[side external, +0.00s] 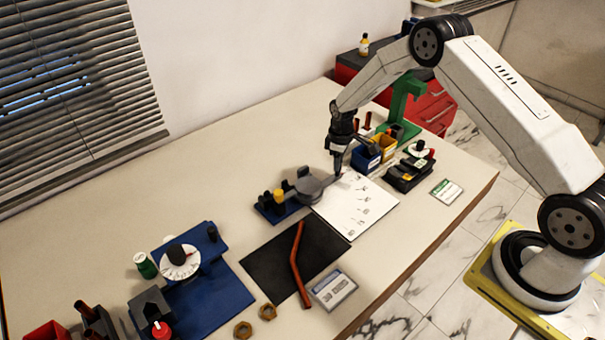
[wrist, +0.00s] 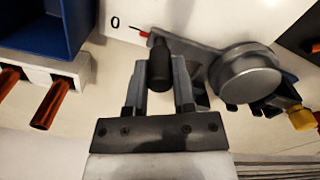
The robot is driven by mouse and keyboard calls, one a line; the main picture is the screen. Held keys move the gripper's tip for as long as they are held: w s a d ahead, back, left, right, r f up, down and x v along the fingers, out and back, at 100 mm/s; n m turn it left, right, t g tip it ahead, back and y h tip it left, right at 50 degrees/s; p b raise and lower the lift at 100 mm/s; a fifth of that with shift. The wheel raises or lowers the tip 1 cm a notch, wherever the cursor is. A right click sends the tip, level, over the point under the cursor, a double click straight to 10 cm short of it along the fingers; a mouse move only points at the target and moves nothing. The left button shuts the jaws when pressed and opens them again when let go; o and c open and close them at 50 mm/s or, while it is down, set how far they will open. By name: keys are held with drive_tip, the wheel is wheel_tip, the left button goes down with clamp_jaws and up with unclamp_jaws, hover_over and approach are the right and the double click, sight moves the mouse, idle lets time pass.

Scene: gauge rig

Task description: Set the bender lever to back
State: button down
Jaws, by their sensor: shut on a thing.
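The bender has a grey round head (side external: 308,187) on a blue base (side external: 275,210), near the middle of the table in the side view. In the wrist view its grey disc (wrist: 246,74) is right of centre. Its grey lever (wrist: 197,52) runs left from the disc to an upright black knob (wrist: 160,66), with a red tip (wrist: 145,34) at its end. My gripper (wrist: 161,88) is shut on the knob, one finger at each side. In the side view my gripper (side external: 338,172) points down at the lever's end; the fingers partly hide the knob.
A white marked sheet (side external: 354,210) lies beside the bender. A black mat (side external: 262,262) with a bent red-brown rod (side external: 296,262) lies in front. Blue bin (side external: 366,158), green stand (side external: 400,105) and black tray (side external: 408,180) stand to the right. The table behind the bender is clear.

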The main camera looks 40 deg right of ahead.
drive_tip(key=shift+w, duration=0.2)
drive_tip(key=shift+c, duration=2.2)
unclamp_jaws()
drive_tip(key=shift+s, duration=0.1)
drive_tip(key=shift+r, duration=0.1)
drive_tip(key=shift+r, duration=3.85)
drive_tip(key=shift+r, duration=0.1)
drive_tip(key=shift+s+a+r, duration=0.3)
drive_tip(key=shift+a+r, duration=0.05)
drive_tip(key=shift+r, duration=0.1)
drive_tip(key=s+a+r+m+t, duration=0.1)
drive_tip(key=s+a+r, duration=0.2)
drive_tip(key=s, duration=0.4)
drive_tip(key=s+a+r+m, duration=0.2)
drive_tip(key=s+a+r, duration=0.1)
drive_tip(key=s, duration=0.5)
drive_tip(key=s+a+r+m+t, duration=0.1)
drive_tip(key=s+a+r, duration=0.3)
drive_tip(key=s, duration=0.4)
drive_tip(key=shift+s+m+t, duration=0.25)
drive_tip(key=shift+m+t, duration=0.05)
drive_tip(key=shift+m, duration=0.4)
